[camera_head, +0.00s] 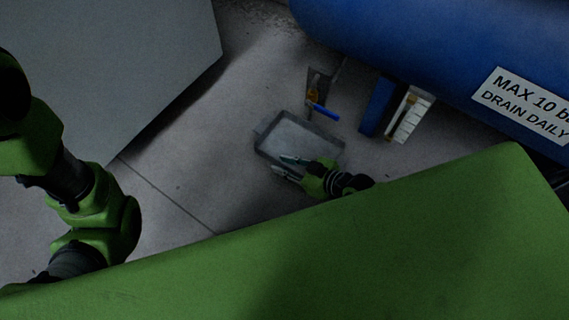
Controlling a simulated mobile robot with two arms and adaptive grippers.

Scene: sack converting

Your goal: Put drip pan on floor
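The drip pan (293,131) is a shallow grey rectangular tray in the middle of the head view. It appears to lie flat on the floor, just below the blue-handled drain valve; I cannot tell whether its underside touches the floor. My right gripper (281,163) is at the pan's near edge. Its two fingers are apart, one over the pan's inside and one by the near rim. Whether they touch the rim is unclear. My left arm shows at the left, but its gripper is not in view.
A blue tank (420,45) with a label overhangs the back right. The valve with a blue handle (322,111) is close behind the pan. A blue support (377,106) and a white slotted part (410,116) stand to its right. A grey cabinet (110,70) is at left. Floor (190,165) between is clear.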

